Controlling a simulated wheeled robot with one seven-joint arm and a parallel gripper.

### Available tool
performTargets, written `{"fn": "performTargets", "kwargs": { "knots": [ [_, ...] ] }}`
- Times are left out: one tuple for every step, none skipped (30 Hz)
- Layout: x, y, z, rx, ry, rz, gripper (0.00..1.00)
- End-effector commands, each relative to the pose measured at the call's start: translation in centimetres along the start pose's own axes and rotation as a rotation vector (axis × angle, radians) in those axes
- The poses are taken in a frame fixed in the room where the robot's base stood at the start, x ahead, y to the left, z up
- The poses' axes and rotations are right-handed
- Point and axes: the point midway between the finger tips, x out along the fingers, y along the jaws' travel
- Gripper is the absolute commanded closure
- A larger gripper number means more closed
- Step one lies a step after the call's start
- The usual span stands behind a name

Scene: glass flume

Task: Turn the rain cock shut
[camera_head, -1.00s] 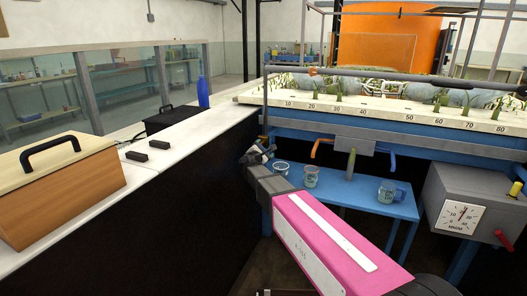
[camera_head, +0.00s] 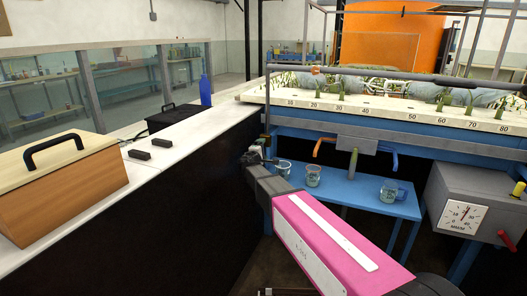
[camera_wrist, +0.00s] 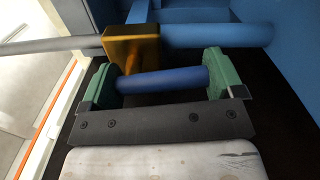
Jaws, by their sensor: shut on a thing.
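In the wrist view the rain cock shows as a brass body (camera_wrist: 131,46) on a horizontal pipe, with a short stem and a blue handle bar (camera_wrist: 162,80). My gripper (camera_wrist: 160,82) is shut on the blue handle, with a green pad at each end of the bar. The handle lies nearly parallel to the pipe in that view, slightly tilted. In the head view my gripper (camera_head: 256,157) is at the upright pipe by the near left corner of the flume; the cock is small there and mostly hidden by the gripper.
The flume bed (camera_head: 380,113) with its numbered edge is behind the gripper. A blue low table (camera_head: 350,193) with several cups stands to the right. A grey gauge box (camera_head: 465,200) is at far right. A white counter (camera_head: 90,205) with a wooden box (camera_head: 65,185) runs along the left.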

Motion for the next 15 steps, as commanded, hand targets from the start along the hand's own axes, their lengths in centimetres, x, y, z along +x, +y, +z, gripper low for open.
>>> {"fn": "performTargets", "kwargs": {
  "knots": [
    [-0.03,-0.09,-0.08,0.026,0.000,-0.001,0.55],
    [-0.03,-0.10,-0.13,0.041,0.000,-0.001,0.55],
    [-0.04,-0.10,-0.18,0.061,0.000,-0.001,0.55],
    [-0.04,-0.10,-0.22,0.073,0.000,-0.001,0.55],
    [-0.04,-0.10,-0.25,0.086,0.000,-0.002,0.55],
    [-0.04,-0.10,-0.29,0.100,0.000,-0.002,0.55],
    [-0.05,-0.10,-0.31,0.109,0.000,-0.002,0.55],
    [-0.05,-0.10,-0.33,0.118,0.000,-0.002,0.55],
    [-0.06,-0.10,-0.36,0.127,0.000,-0.002,0.55],
    [-0.05,-0.10,-0.38,0.133,0.000,-0.002,0.55],
    [-0.06,-0.11,-0.38,0.138,0.000,-0.002,0.55],
    [-0.06,-0.11,-0.40,0.144,0.000,-0.002,0.55],
    [-0.06,-0.11,-0.41,0.148,0.000,-0.002,0.55],
    [-0.06,-0.11,-0.41,0.150,0.000,-0.002,0.55],
    [-0.06,-0.11,-0.41,0.153,0.000,-0.002,0.55]
  ]
}}
